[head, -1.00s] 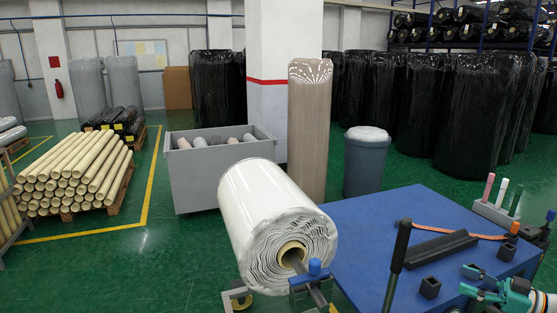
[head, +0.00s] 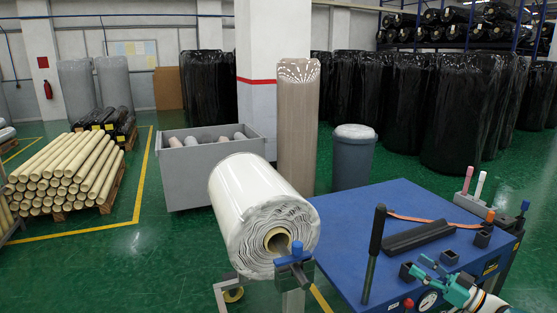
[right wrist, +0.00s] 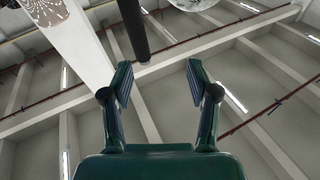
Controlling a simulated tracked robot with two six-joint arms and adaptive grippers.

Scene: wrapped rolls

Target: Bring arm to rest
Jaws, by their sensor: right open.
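My right gripper (head: 420,266) is at the lower right of the head view, over the front right part of the blue-topped bench (head: 350,215). In the right wrist view its two green fingers (right wrist: 158,80) stand apart with nothing between them, and the camera looks up toward the ceiling beams. My left gripper is not in view. A large white wrapped roll (head: 250,205) lies on its side left of the bench, its cardboard core (head: 277,240) facing the camera. A blue clamp (head: 295,256) sits in front of the core.
A black upright handle (head: 374,250), a dark bar (head: 417,237), an orange strap (head: 420,220) and a pressure gauge (head: 428,301) are close to my right gripper. A grey bin (head: 200,185) and a grey barrel (head: 353,160) stand behind.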

